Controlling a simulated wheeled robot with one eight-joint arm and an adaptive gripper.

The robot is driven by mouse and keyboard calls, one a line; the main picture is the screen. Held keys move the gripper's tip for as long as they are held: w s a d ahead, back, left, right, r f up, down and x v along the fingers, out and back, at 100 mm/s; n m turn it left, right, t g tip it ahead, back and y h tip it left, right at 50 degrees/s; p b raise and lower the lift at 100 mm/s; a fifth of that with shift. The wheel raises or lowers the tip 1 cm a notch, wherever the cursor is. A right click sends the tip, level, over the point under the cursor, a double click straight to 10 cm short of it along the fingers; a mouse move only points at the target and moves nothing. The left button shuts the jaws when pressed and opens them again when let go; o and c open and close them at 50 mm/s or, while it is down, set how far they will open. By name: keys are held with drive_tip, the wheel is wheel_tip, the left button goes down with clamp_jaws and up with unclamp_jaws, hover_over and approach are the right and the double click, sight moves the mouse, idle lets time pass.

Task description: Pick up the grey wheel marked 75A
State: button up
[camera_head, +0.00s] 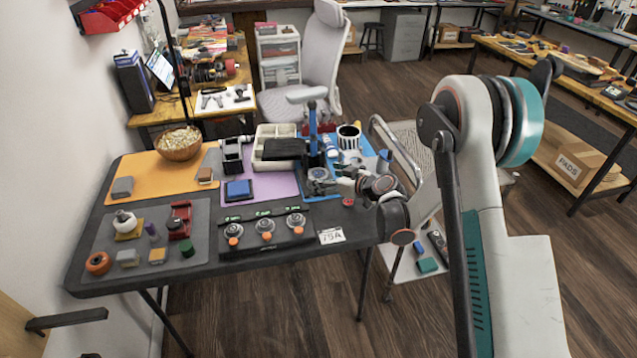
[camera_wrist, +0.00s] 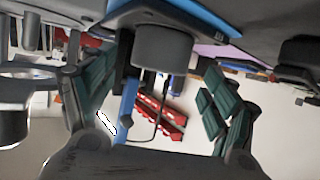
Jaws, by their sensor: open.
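My gripper (camera_head: 345,182) reaches over the right end of the dark table from the right. In the wrist view my gripper (camera_wrist: 158,72) has its two teal fingers wide apart. A plain grey cylinder (camera_wrist: 163,48) shows beyond and between the fingertips, with no visible contact; I cannot read a marking on it or tell if it is the grey wheel. A white card marked 75A (camera_head: 331,236) lies at the table's front right edge. In the head view the area by my gripper is crowded, and no wheel marked 75A can be made out.
A blue upright post (camera_head: 312,122) stands just behind my gripper, with a white-and-black cup (camera_head: 348,138) nearby. A black panel with three dials (camera_head: 266,236) lies left of the card. An orange wheel (camera_head: 98,262) sits on the grey mat at far left.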

drive_tip(key=x, duration=0.2)
drive_tip(key=shift+w+a+f+b, duration=0.15)
drive_tip(key=shift+w+a+b, duration=0.05)
drive_tip(key=shift+w+b, duration=0.1)
drive_tip(key=shift+s, duration=0.1)
drive_tip(key=shift+c, duration=0.3)
drive_tip(key=c, duration=1.2)
drive_tip(key=shift+o, duration=0.2)
